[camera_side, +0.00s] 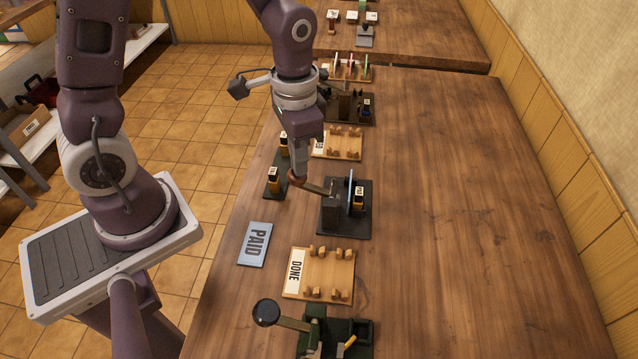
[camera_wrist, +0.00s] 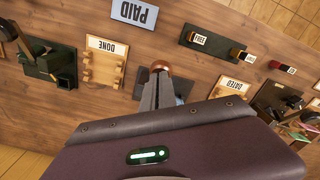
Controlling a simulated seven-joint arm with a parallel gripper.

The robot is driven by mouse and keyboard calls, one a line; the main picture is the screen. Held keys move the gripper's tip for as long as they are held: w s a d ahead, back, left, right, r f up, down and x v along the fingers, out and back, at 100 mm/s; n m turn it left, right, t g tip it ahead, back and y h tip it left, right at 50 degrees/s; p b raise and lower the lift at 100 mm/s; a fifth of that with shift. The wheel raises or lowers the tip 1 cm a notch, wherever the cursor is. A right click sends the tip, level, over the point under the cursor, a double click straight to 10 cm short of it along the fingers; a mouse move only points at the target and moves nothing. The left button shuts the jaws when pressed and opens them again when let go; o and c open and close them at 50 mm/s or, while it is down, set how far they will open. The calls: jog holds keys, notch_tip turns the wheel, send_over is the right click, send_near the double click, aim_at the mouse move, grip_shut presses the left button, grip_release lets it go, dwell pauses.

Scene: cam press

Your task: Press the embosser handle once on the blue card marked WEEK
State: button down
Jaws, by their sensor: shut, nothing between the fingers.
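My gripper (camera_side: 300,172) is shut and points down over the table. Its fingertips are at or just above the brown knob (camera_side: 293,179) of a press handle; I cannot tell whether they touch. The handle (camera_side: 314,187) slopes from the knob to a dark press (camera_side: 331,210) on a black base. A blue card (camera_side: 350,190) stands edge-on in this press, so no WEEK marking can be read. In the wrist view the shut gripper (camera_wrist: 158,84) points at the copper-coloured knob (camera_wrist: 160,66), and the press behind is mostly hidden.
A PAID plate (camera_side: 255,244) lies to the left. A DONE rack (camera_side: 322,270) is in front, empty. A green press with a black ball handle (camera_side: 266,312) is nearest. The table's right side (camera_side: 480,220) is clear.

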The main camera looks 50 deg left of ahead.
jog(key=shift+f, duration=1.45)
notch_tip(320, 180, up, 10)
jog(key=shift+f, duration=0.2)
dwell(1.1)
jog(key=s+r+n+t, duration=0.3)
jog(key=s+r+t, duration=0.2)
jog(key=s+r, duration=0.5)
jog(key=shift+s+a+r+t, duration=0.25)
jog(key=shift+s+r+t, duration=0.1)
jog(key=shift+s, duration=0.9)
